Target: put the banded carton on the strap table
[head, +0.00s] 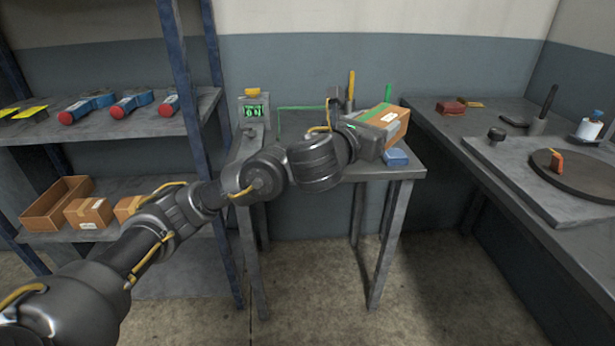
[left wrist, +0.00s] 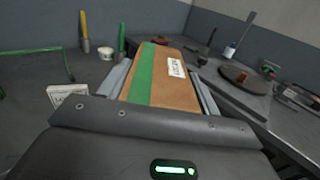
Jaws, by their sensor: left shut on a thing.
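The banded carton (head: 397,127) is brown with a green band and a white label. My left gripper (head: 378,133) is shut on it and holds it at the right side of a grey table (head: 408,172), apparently the strap table. Whether the carton touches the tabletop cannot be told. In the left wrist view the carton (left wrist: 176,78) sits between the two fingers (left wrist: 162,88), its green band toward the left finger. My right gripper is not in view.
A yellow upright tool (head: 351,86) and a green one (head: 388,92) stand behind. A shelf rack (head: 205,108) stands left; a bench with a turntable (head: 580,178) right.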

